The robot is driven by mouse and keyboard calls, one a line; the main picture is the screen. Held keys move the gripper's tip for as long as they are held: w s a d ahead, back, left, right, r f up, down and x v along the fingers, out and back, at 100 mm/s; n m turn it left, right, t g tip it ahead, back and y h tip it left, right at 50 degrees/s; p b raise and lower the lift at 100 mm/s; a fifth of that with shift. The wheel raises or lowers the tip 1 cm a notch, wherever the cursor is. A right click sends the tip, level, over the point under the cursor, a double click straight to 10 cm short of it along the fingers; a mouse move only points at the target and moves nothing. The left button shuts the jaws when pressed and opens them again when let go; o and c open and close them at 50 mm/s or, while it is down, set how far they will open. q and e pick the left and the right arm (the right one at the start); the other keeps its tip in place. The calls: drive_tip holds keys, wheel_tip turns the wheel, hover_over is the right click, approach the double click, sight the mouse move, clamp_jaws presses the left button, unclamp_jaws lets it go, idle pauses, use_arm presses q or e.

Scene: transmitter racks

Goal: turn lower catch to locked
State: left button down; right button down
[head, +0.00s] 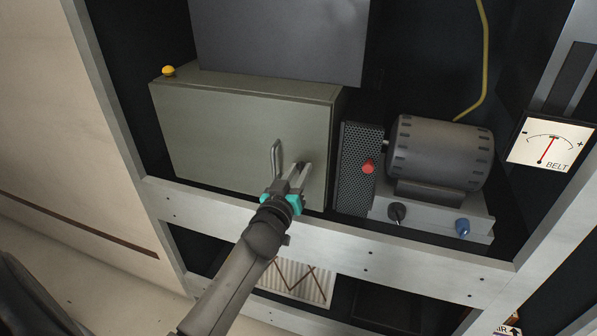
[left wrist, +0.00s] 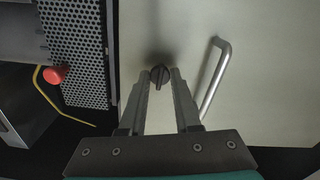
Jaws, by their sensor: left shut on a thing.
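The grey-green box (head: 240,130) stands on the rack shelf, with a bent metal handle (head: 276,158) on its front panel. My left gripper (head: 299,172) reaches to the panel just right of that handle, near the lower right. In the left wrist view, the small dark round catch (left wrist: 160,76) sits between the fingertips of my left gripper (left wrist: 160,80), which are shut on it. The catch's bar points roughly along the fingers there. The handle also shows beside the fingers (left wrist: 215,78). In the head view the fingers largely hide the catch. My right gripper is in neither view.
A perforated case (head: 358,150) with a red knob (head: 368,166) stands close right of the box, beside a dark motor (head: 440,152). A pale rack rail (head: 350,248) runs below. A BELT gauge (head: 549,145) is at the right. A yellow knob (head: 168,71) tops the box.

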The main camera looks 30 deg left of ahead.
use_arm(q)
drive_tip(key=m+p, duration=0.1)
drive_tip(key=m, duration=0.3)
drive_tip(key=shift+r, duration=0.1)
drive_tip(key=m+p, duration=0.1)
drive_tip(key=m, duration=0.3)
drive_tip(key=shift+m, duration=0.3)
drive_tip(key=m, duration=0.4)
drive_tip(key=shift+m+p, duration=0.3)
drive_tip(key=m, duration=0.4)
drive_tip(key=shift+m, duration=0.4)
drive_tip(key=c, duration=0.6)
unclamp_jaws()
